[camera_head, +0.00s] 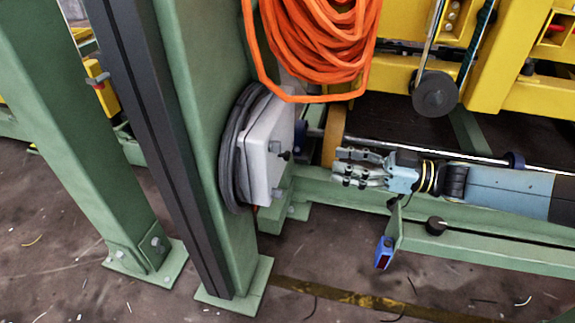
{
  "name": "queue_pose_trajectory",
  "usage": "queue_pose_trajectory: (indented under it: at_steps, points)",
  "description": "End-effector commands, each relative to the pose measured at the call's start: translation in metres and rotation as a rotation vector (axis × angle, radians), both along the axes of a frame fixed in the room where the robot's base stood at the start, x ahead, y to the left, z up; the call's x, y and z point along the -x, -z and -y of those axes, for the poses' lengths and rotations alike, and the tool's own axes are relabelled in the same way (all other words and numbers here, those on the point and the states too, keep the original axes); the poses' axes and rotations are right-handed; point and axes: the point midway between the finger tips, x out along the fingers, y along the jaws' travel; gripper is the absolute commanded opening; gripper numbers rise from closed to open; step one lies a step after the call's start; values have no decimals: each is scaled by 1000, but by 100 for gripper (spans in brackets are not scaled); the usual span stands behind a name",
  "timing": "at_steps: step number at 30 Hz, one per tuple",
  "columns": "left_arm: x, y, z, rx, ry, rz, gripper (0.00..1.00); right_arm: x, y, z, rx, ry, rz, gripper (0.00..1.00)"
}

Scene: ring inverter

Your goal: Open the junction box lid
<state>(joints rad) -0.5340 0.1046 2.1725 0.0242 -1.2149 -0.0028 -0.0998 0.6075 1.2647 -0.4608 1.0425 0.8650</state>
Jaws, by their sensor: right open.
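The junction box (262,150) is a pale grey-white box on the side of a green post, with a black cable coil (229,160) around it. Its lid (272,165) appears closed, and a small dark knob (285,155) sits on its face. My right gripper (340,168) comes in from the right, open and empty, with its fingers pointing left at the box. It is apart from the lid, a short way to its right. My left gripper is out of view.
An orange cable bundle (318,45) hangs just above the box. Green posts (75,120) stand at left. A green beam (480,245) runs below my right arm, with a blue sensor (383,253) on it. Yellow machinery (500,60) fills the upper right.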

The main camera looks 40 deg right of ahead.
Motion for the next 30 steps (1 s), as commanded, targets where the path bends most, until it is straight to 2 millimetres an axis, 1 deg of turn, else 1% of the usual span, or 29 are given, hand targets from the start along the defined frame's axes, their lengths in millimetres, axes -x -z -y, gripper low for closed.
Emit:
queue_pose_trajectory:
  at_steps: [1, 4, 7, 16, 21, 25, 30]
  points:
    - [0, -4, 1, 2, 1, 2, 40, 1, 6, 0, 0, 0, -5, 43]
    - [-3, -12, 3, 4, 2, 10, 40, -2, 6, -3, 0, 0, -4, 43]
    - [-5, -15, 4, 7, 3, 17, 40, -11, 6, -11, -2, -1, -2, 43]
    - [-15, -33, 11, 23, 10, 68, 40, -56, 7, -49, -2, 0, -2, 43]
    - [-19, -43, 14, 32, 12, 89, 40, -74, 7, -64, -1, 0, -3, 43]
    - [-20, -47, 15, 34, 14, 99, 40, -80, 5, -70, -1, 0, -3, 43]
    - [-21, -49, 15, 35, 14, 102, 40, -82, 4, -70, 0, 1, -4, 43]
